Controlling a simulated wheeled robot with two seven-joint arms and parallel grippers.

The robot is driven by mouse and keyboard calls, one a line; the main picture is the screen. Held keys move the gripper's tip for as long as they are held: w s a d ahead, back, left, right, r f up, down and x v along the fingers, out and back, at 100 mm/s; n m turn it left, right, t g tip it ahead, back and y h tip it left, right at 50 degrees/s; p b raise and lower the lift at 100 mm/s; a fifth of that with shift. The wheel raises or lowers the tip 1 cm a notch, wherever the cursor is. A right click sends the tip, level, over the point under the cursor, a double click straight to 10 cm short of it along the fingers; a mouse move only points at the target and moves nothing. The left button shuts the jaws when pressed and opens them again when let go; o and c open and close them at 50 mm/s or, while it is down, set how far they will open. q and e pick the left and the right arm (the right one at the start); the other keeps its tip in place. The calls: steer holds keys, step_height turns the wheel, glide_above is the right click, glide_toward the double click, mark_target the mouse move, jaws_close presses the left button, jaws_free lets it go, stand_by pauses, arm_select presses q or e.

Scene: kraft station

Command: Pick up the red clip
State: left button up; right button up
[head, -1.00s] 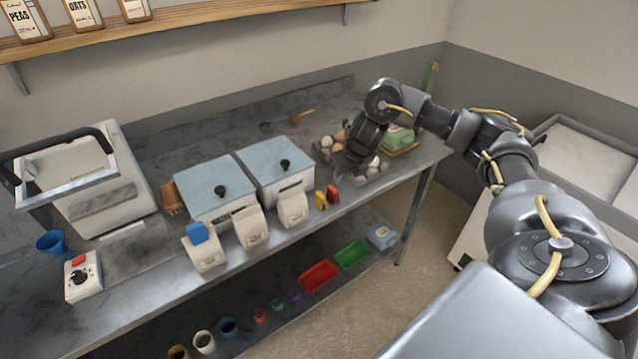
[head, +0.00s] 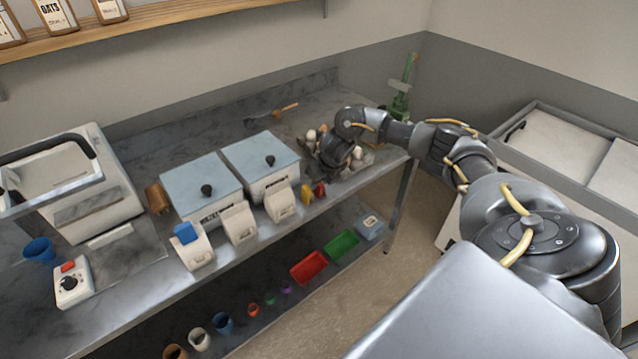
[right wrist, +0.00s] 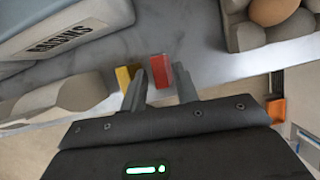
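The red clip (head: 320,189) stands near the front edge of the steel table, just right of the yellow clip (head: 307,193). My right gripper (head: 328,176) is low over the table beside the red clip. In the right wrist view, the red clip (right wrist: 161,71) shows between the two spread fingers of my right gripper (right wrist: 160,70), with a gap on each side. The left finger lies between the red clip and the yellow clip (right wrist: 125,76), close to the yellow one. My left gripper is not in view.
White bins with blue lids (head: 201,188) and beige dispensers (head: 239,223) stand left of the clips. An egg tray (right wrist: 238,30) is close on the right. Red and green trays (head: 309,267) are on the lower shelf.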

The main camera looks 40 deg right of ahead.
steer(key=shift+x, duration=1.2)
arm_select(q)
steer(key=shift+s+r, duration=0.25)
arm_select(e)
steer(key=shift+r, duration=0.1)
jaws_close()
